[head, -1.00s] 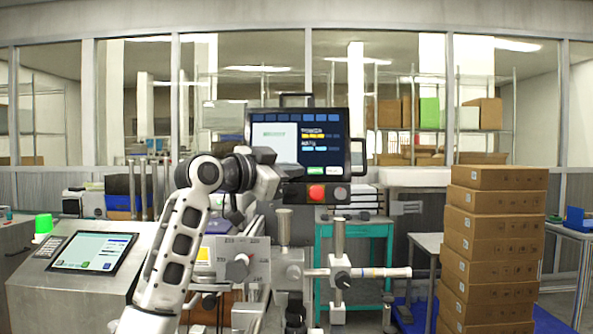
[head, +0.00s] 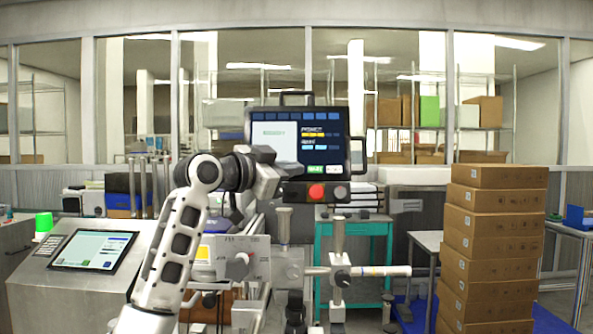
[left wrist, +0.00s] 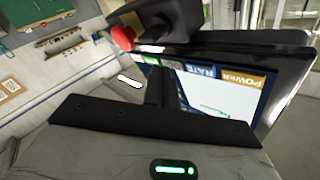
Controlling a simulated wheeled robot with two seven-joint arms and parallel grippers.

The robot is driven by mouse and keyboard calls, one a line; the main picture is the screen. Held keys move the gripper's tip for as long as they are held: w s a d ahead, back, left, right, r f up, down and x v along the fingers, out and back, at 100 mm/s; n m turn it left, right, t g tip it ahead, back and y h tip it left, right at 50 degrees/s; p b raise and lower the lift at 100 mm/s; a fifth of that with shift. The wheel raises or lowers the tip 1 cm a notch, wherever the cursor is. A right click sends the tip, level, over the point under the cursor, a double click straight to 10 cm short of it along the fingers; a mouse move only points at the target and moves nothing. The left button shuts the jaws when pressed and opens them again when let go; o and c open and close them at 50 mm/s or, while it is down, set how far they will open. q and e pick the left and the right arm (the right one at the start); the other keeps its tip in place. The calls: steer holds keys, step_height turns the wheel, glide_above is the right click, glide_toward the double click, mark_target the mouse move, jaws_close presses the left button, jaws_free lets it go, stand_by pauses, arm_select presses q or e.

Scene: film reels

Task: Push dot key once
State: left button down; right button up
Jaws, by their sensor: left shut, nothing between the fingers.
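A dark monitor (head: 343,150) stands in the middle of the head view, its lit screen showing a pale panel, blue tiles and small yellow, cyan and green fields. I cannot make out a dot key. In the left wrist view the screen (left wrist: 215,98) appears turned over, with POWER and RATE labels. My left gripper (head: 296,171) is shut and empty at the screen's lower left, partly covering it. In the left wrist view its dark finger (left wrist: 166,88) overlaps the screen edge; I cannot tell whether it touches. My right gripper is not in view.
A red button (head: 316,192) and a pale knob sit under the monitor; the red button also shows in the left wrist view (left wrist: 122,38). A slanted console (head: 70,285) with another screen stands at left. Stacked cardboard boxes (head: 488,245) stand at right. Posts and clamps stand below the monitor.

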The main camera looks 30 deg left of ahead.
arm_select(q)
steer(key=shift+s+d, duration=0.25)
steer(key=shift+s, duration=0.2)
steer(key=shift+r, duration=0.1)
steer(key=s, duration=0.1)
steer(key=s+d, duration=0.1)
steer(key=s, duration=0.1)
steer(key=s+d+r, duration=0.1)
steer(key=shift+s+b, duration=0.2)
steer(key=shift+b, duration=0.1)
stand_by(0.8)
